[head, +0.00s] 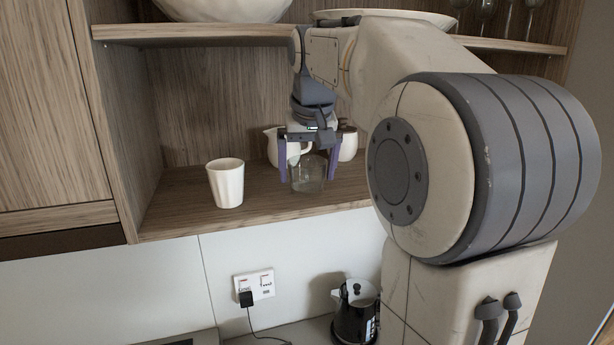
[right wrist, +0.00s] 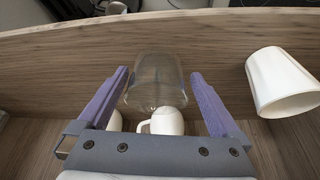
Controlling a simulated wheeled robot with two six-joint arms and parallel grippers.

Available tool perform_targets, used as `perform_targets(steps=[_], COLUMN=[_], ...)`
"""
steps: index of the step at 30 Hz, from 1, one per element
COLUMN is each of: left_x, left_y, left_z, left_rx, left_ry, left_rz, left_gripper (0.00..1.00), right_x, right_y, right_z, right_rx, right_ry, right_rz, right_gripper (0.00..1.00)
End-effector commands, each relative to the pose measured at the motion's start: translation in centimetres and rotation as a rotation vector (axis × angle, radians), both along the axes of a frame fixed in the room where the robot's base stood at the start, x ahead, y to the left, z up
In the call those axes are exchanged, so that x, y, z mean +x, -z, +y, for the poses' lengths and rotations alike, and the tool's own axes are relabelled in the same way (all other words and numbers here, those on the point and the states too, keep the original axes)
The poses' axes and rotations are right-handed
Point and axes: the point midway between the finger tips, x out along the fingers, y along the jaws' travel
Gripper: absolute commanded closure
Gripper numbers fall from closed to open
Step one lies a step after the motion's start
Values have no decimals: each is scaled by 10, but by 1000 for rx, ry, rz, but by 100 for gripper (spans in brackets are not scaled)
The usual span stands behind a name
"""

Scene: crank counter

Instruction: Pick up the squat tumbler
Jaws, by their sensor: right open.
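The squat tumbler (head: 308,176) is a short clear glass on the lower wooden shelf, near its front edge. My right gripper (head: 307,178) is above and around it, with one purple finger on each side. In the right wrist view the tumbler (right wrist: 154,82) stands between the open fingers of the gripper (right wrist: 158,78), with a visible gap on both sides. I cannot tell how far down the fingertips reach along the glass. My left gripper is not in view.
A white fluted cup (head: 226,183) stands left of the tumbler; it also shows in the right wrist view (right wrist: 282,82). White jugs (head: 276,148) stand close behind the tumbler. An upper shelf (head: 200,33) holds bowls and glasses. A black kettle (head: 356,312) is on the counter below.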

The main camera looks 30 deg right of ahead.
Motion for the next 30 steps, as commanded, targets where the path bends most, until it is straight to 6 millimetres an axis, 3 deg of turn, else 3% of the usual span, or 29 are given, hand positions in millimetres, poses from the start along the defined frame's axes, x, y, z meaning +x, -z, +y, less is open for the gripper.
perform_targets(steps=[1, 6, 14, 19, 30], left_x=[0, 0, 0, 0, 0], left_y=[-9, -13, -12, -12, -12], left_z=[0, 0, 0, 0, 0], left_rx=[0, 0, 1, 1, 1], left_ry=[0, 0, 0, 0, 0], left_rz=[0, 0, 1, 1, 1], left_gripper=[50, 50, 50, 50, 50], right_x=[1, 8, 9, 9, 10], right_y=[2, 22, 26, 25, 24], right_z=[-2, -7, -7, -7, -7], right_rx=[2, 1, 0, 0, 0], right_ry=[1, 2, 2, 2, 2], right_rz=[5, 3, 0, 0, -2], right_gripper=[0, 0, 0, 61, 64])
